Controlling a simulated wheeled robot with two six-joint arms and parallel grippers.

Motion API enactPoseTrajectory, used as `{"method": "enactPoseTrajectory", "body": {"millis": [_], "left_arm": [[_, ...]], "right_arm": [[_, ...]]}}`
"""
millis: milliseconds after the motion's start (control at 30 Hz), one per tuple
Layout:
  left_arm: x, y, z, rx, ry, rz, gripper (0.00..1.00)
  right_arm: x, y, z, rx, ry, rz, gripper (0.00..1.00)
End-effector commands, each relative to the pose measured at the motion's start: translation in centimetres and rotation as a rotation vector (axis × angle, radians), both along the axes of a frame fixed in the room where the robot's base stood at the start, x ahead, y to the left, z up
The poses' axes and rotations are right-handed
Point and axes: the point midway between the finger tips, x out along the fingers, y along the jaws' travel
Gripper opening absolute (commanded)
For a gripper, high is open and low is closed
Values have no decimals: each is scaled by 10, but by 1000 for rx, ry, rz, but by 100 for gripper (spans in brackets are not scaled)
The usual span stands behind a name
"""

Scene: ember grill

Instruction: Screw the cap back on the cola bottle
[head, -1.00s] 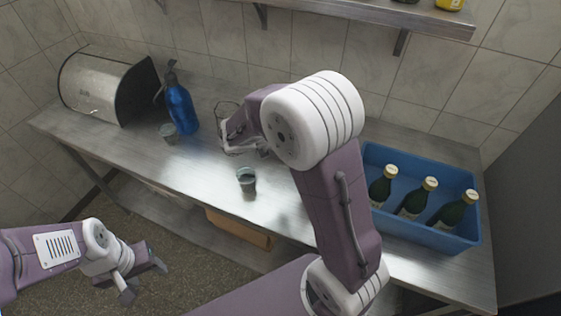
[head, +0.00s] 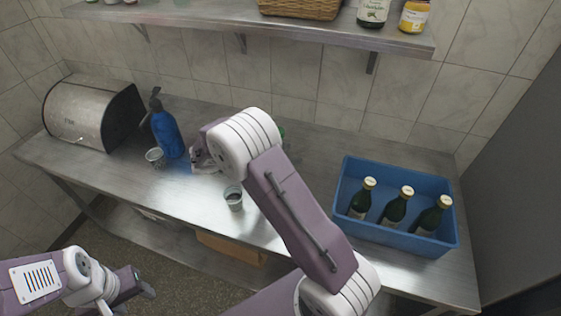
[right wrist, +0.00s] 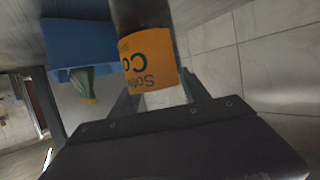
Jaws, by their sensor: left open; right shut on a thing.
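In the right wrist view my right gripper (right wrist: 163,98) is shut on the cola bottle (right wrist: 148,62), a dark bottle with an orange label whose lettering is partly cut off. The bottle's ends are out of that view. In the head view the right gripper (head: 204,157) is over the counter, right of the blue siphon bottle, and the cola bottle is hidden by my arm. My left gripper (head: 134,296) is open and empty, low at the left, in front of the counter. I cannot make out the cap; a small green thing (head: 281,132) shows behind my right arm, too covered to identify.
A blue crate (head: 405,237) with 3 green bottles stands at the counter's right. The blue siphon bottle (head: 166,134), a glass (head: 155,158), a small cup (head: 233,198) and a metal bread bin (head: 77,122) stand left. A wall shelf (head: 215,27) runs above.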

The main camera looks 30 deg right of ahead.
Motion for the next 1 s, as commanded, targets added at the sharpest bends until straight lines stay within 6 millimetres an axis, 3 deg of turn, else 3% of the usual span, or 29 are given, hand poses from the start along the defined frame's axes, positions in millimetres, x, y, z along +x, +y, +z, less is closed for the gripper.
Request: {"method": "enactPoseTrajectory", "body": {"millis": [200,467,733,1000], "left_arm": [[0,0,6,0,0,0,53],[0,0,5,0,0,0,53],[0,0,16,0,0,0,53],[0,0,16,0,0,0,53]], "right_arm": [[16,11,-11,-1,-1,1,0],[16,11,-12,-1,-1,0,0],[16,11,-46,-2,1,0,0],[16,11,-52,-1,-2,-1,0]]}}
